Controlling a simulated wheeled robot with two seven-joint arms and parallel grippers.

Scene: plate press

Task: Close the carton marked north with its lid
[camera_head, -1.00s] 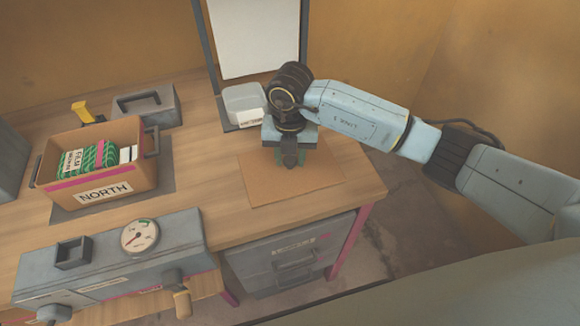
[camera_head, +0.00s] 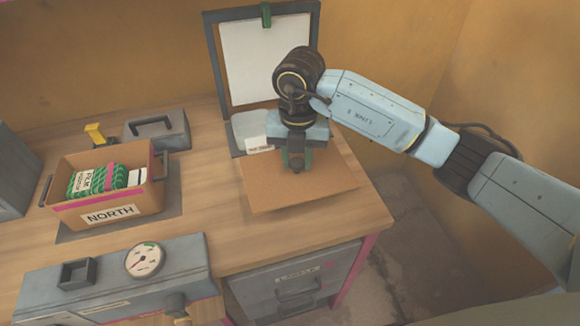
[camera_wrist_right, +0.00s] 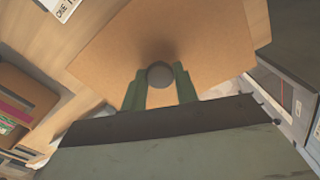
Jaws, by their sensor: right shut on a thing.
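The carton marked NORTH (camera_head: 110,213) stands open at the left of the table in the head view, with green packs and a label reading FILM inside. Part of the brown carton also shows at the left edge of the right wrist view (camera_wrist_right: 32,90). The lid is a flat brown board (camera_head: 325,186) at the right of the table. My right gripper (camera_head: 297,165) is above the lid. In the right wrist view its green fingers (camera_wrist_right: 159,88) are shut on the lid's round grey knob (camera_wrist_right: 160,74). The lid appears slightly raised off the table. My left gripper is not in view.
A grey unit with a dial (camera_head: 145,260) stands at the table's front left. A grey handled block (camera_head: 157,130) and a yellow-handled thing (camera_head: 95,134) are behind the carton. A framed white board (camera_head: 262,65) and a pale labelled tray (camera_head: 251,131) are behind the lid. Bare tabletop separates carton and lid.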

